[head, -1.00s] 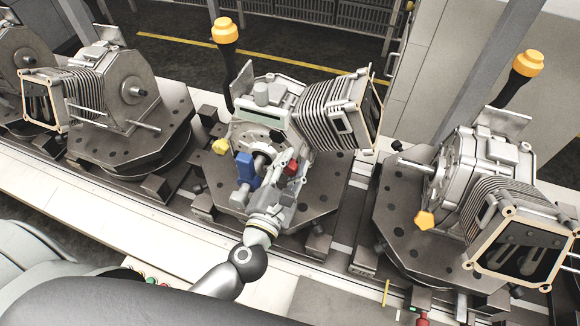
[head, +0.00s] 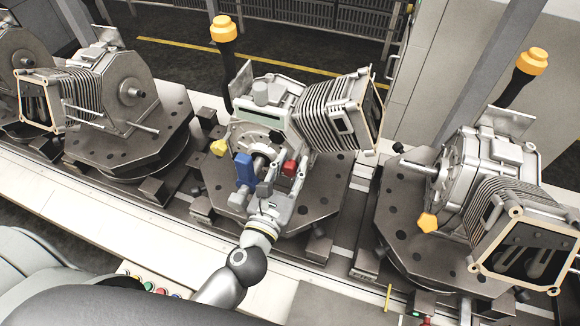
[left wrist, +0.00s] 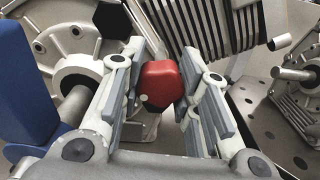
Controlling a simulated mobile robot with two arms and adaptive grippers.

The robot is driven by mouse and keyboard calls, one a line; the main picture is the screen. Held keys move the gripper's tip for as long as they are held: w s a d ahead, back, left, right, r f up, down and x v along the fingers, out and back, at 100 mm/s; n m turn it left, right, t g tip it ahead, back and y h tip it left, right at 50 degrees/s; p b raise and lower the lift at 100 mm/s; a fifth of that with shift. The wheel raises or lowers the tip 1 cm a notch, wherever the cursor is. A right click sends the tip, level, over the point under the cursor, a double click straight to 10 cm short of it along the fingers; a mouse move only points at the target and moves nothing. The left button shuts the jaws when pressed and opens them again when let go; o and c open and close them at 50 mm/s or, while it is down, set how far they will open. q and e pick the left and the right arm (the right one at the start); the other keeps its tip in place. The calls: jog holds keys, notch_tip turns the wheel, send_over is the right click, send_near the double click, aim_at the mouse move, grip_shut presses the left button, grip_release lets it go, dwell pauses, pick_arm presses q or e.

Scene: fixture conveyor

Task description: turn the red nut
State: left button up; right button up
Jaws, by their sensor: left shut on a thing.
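The red nut (head: 290,168) is on the front of the middle machine, partly covered by my left gripper (head: 279,184) in the head view. In the left wrist view the red nut (left wrist: 162,84) sits between the two fingers of my left gripper (left wrist: 163,92). The gripper is shut on it, with a finger on each side. The nut's far side and its mount are hidden. My right gripper is in neither view.
A blue block (head: 244,170) stands close left of my left gripper, also seen large in the left wrist view (left wrist: 22,85). A yellow nut (head: 219,147) sits further left. A finned cylinder (head: 325,115) rises behind right. Another machine (head: 470,165) stands at right.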

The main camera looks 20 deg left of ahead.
pick_arm(q)
jog(key=shift+f, duration=0.15)
jog(key=o, duration=1)
jog(key=shift+s, duration=0.1)
jog(key=s, duration=1.2)
jog(key=shift+a, duration=0.2)
